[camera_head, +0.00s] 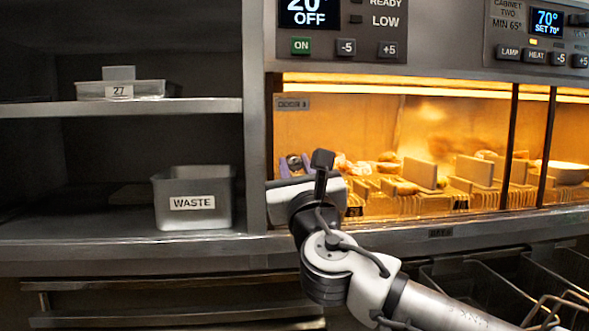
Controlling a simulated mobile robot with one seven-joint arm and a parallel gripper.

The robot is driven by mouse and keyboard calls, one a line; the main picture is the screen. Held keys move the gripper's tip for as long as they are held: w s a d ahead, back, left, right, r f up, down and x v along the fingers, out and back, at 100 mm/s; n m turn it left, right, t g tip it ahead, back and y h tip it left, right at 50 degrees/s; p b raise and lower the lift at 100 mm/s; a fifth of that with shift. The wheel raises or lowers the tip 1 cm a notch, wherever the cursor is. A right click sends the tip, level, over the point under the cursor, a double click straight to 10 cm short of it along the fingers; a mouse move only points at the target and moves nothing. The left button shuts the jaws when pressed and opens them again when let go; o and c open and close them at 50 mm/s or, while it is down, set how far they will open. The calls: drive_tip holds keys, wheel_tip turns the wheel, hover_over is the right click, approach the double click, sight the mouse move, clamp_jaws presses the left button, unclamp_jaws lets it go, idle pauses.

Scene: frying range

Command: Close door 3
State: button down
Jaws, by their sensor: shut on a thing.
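A clear door (390,120) covers the left part of the lit warming cabinet. The fingers are shut on a small dark round knob (294,160) that looks like part of the door. My wrist hides the lower left of the door and most of the grip. I cannot tell how far the door stands open.
Food and upright dividers stand behind the door. A grey WASTE bin (194,218) and a tray marked 27 (120,90) stand on the shelves at left. Wire fry baskets (480,285) lie at lower right. A metal ledge (420,240) runs below the cabinet.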

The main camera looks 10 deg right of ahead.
drive_tip(key=shift+a, duration=0.15)
drive_tip(key=c, duration=1.2)
unclamp_jaws()
drive_tip(key=shift+a, duration=0.2)
drive_tip(key=shift+d, duration=0.1)
drive_tip(key=shift+s+f, duration=0.1)
drive_tip(key=shift+s, duration=0.05)
drive_tip(key=shift+b+v, duration=1.9)
drive_tip(key=shift+v, duration=4.85)
